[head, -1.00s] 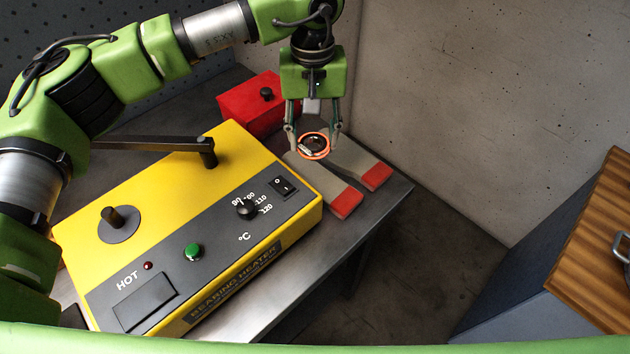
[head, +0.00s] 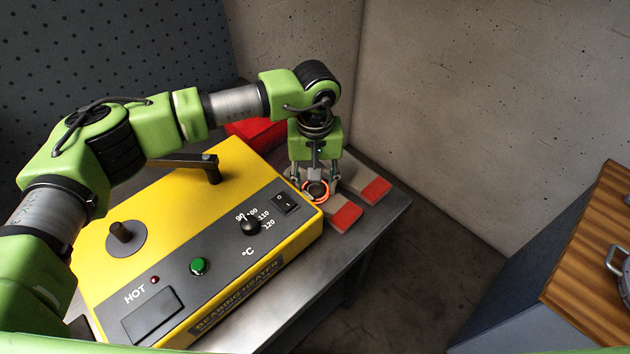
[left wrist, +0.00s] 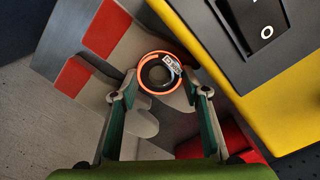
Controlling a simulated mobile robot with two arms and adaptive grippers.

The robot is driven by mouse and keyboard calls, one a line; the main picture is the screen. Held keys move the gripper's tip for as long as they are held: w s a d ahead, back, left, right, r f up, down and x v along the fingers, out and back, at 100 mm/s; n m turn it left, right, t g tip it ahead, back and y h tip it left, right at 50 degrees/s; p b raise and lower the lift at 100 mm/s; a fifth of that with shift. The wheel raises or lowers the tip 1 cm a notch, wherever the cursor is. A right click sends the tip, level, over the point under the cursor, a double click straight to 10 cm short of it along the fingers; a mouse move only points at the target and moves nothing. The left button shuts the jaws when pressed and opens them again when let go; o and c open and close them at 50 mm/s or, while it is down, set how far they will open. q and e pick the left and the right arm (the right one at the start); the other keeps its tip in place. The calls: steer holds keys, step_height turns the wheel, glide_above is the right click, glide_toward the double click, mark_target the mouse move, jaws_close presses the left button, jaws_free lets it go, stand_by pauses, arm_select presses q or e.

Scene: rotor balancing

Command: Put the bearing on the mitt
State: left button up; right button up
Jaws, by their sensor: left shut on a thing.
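The bearing (head: 317,189) is a small dark ring with a glowing orange outer rim. My left gripper (head: 315,187) points down and is shut on it, one finger on each side; the left wrist view shows the bearing (left wrist: 172,66) between the fingertips (left wrist: 160,74). The mitt (head: 345,217) is grey with two red-ended parts and lies flat at the table's far right end; its red ends also show in the left wrist view (left wrist: 105,28). The bearing is low over the mitt's grey part. I cannot tell whether they touch. My right gripper is out of view.
The yellow bearing heater (head: 227,169) with its grey control panel stands just left of the mitt. A red box (head: 256,131) sits behind, partly hidden by my arm. A concrete wall (head: 450,100) rises behind the table. A wooden-topped cabinet (head: 595,250) stands at the right.

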arm_select(q)
steer(key=shift+f, duration=0.15)
steer(key=o, duration=1.2)
steer(key=shift+o, duration=0.2)
steer(key=shift+r, duration=0.2)
steer(key=shift+r, duration=0.15)
step_height(320, 180, up, 12)
steer(key=b, duration=0.3)
